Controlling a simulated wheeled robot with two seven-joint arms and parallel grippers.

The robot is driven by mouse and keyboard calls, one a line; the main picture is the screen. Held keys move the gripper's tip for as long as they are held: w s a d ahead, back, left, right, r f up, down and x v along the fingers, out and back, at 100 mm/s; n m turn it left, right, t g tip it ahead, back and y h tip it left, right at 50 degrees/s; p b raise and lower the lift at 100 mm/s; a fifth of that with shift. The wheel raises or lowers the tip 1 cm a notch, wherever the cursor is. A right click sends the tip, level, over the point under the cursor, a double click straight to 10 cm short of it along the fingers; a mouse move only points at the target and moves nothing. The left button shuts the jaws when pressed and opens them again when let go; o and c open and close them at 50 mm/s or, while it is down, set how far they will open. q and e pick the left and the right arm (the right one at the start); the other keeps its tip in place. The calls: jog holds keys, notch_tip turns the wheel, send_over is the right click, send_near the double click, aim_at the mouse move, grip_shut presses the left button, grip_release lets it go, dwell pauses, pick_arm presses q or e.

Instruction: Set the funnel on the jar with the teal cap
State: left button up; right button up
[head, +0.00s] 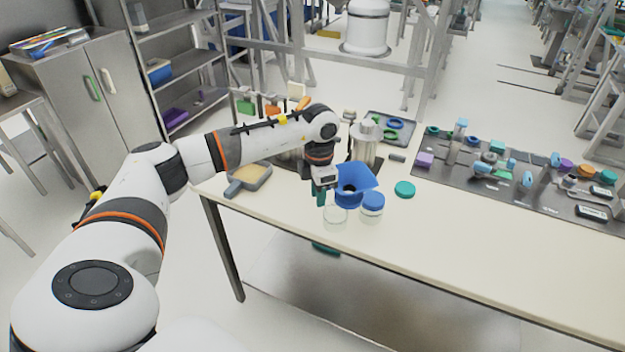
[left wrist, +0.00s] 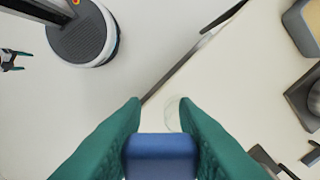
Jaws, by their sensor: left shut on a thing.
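My left gripper (head: 321,193) has teal fingers pointing down over the table's front part. It is shut on a blue funnel (head: 358,175); in the left wrist view the gripped blue part (left wrist: 160,158) sits between its fingers. The funnel's wide mouth opens to the right of the fingers. A clear open jar (head: 335,214) stands just in front, and also shows faintly in the left wrist view (left wrist: 173,114). A jar with a blue cap (head: 372,203) stands right of it. A teal cap (head: 404,189) lies loose on the table. My right gripper (left wrist: 12,60) shows small and open in the left wrist view.
A grey tray with a handle (head: 249,179) lies left of my gripper. Metal canisters (head: 364,143) and a dark tray with green and blue rings (head: 390,127) stand behind. A dark mat (head: 519,182) with several parts covers the right side. The table's front right is clear.

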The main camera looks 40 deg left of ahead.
pick_arm(q)
notch_tip(320, 180, down, 6)
jog(key=a+n+b, duration=0.2)
jog(key=n+b, duration=0.1)
jog(key=b, duration=0.1)
jog(key=shift+w, duration=0.25)
pick_arm(e)
jog(key=f, duration=0.1)
jog(key=s+f, duration=0.1)
jog(key=s+d+f, duration=0.1)
jog(key=shift+f, duration=0.4)
pick_arm(q)
jog(key=shift+s+a, duration=0.15)
pick_arm(e)
jog(key=shift+d, duration=0.3)
pick_arm(q)
jog(key=shift+f+b, duration=0.55)
jog(key=shift+f, duration=0.15)
pick_arm(e)
jog(key=shift+a+f, duration=0.2)
jog(key=shift+f, duration=0.4)
pick_arm(q)
jog(key=shift+r, duration=0.1)
pick_arm(e)
jog(key=shift+d, duration=0.15)
dwell(1.0)
